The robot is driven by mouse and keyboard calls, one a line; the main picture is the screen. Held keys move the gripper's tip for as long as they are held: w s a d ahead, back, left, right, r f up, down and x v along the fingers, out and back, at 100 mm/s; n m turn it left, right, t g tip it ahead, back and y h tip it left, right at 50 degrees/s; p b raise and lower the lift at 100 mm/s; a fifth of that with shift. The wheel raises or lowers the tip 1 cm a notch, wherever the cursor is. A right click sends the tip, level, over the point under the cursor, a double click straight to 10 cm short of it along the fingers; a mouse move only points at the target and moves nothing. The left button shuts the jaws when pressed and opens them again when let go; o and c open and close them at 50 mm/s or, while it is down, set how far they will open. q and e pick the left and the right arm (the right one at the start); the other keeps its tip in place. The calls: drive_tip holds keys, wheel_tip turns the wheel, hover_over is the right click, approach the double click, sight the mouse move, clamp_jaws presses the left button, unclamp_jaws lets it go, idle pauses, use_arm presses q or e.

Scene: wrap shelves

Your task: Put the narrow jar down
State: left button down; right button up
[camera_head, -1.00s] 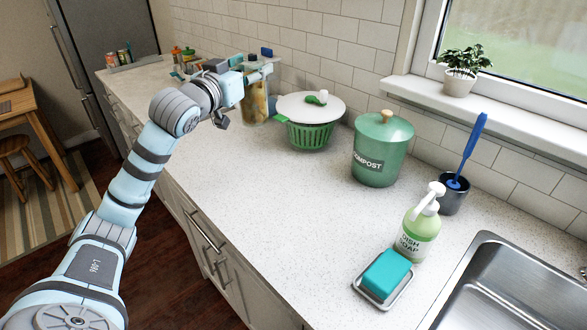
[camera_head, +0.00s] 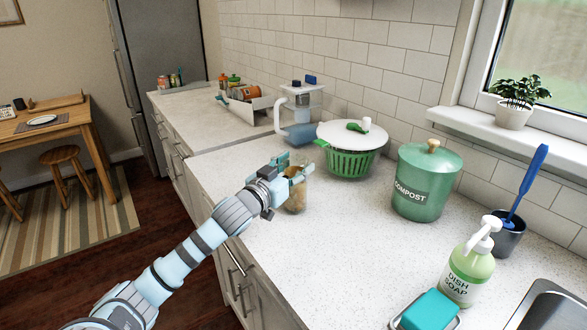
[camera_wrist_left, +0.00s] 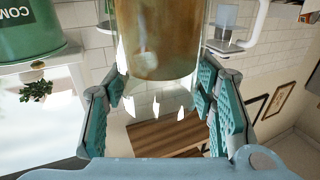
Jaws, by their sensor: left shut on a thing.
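The narrow jar (camera_head: 296,201) is clear glass with brown contents, upright over the near part of the counter (camera_head: 330,230). My left gripper (camera_head: 291,170) is shut on it near its top. In the left wrist view, the jar (camera_wrist_left: 158,38) stands between the teal finger pads. I cannot tell whether its base touches the counter. My right gripper is in no view.
A green colander with a white lid (camera_head: 349,160) stands behind the jar to the right. The compost bin (camera_head: 425,193) is farther right. A pitcher-like appliance (camera_head: 299,132) and a tray (camera_head: 245,110) are behind. The counter in front of the bin is clear.

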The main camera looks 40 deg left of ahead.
use_arm(q)
drive_tip(key=c, duration=0.7)
unclamp_jaws()
drive_tip(key=shift+s, duration=0.55)
drive_tip(key=s, duration=0.4)
drive_tip(key=shift+s+d, duration=0.15)
drive_tip(key=p, duration=0.7)
approach(287, 171)
drive_tip(key=shift+w+d+r, duration=0.1)
drive_tip(key=shift+w+d, duration=0.05)
drive_tip(key=shift+w, duration=0.25)
